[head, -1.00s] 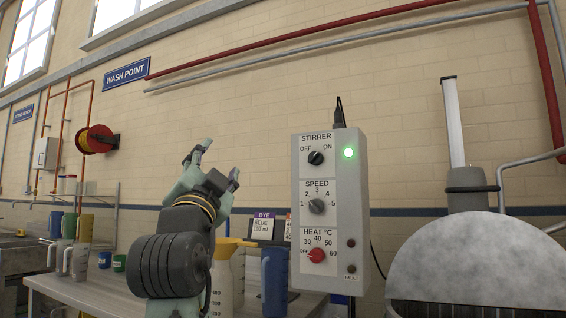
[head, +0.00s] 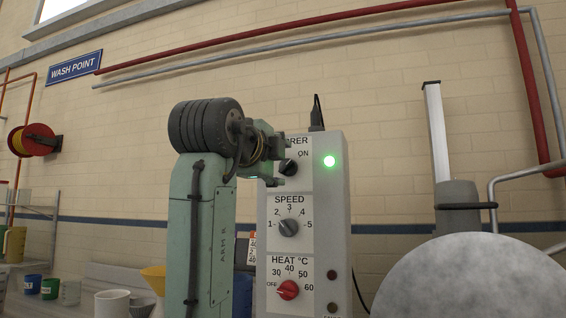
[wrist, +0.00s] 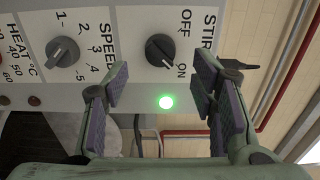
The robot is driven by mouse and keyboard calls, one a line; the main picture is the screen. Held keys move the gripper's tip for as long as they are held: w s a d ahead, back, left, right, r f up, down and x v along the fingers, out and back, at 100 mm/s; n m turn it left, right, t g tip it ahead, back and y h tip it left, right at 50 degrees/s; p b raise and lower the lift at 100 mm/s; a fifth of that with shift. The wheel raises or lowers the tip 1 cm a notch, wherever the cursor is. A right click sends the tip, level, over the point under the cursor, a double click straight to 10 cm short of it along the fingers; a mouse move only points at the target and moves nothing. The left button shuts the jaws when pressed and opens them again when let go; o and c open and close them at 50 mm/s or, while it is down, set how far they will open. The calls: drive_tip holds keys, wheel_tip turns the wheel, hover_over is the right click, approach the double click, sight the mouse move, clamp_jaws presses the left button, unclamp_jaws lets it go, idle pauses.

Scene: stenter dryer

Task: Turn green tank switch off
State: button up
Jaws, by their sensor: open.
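A grey control box (head: 335,230) carries a black STIRRER knob (head: 289,167) at its top, marked OFF and ON. It also shows in the wrist view as a black knob (wrist: 160,49) with its pointer turned toward ON. A green lamp (head: 329,161) beside it is lit; it shows in the wrist view too (wrist: 166,102). My gripper (head: 272,166) is in front of the box's upper left, covering the OFF label in the head view. In the wrist view my gripper (wrist: 160,72) is open and empty, its fingers on either side of the knob's line, apart from the knob.
Below are a SPEED knob (head: 289,228) and a red HEAT knob (head: 289,290). A round grey vessel (head: 470,280) stands at the right. Mugs and a white cup (head: 112,304) are at lower left. Pipes run along the wall.

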sight(285, 166)
drive_tip(key=p+x, duration=0.1)
drive_tip(key=x, duration=0.4)
drive_tip(key=shift+w, duration=0.1)
drive_tip(key=shift+c, duration=0.6)
drive_tip(key=c, duration=1)
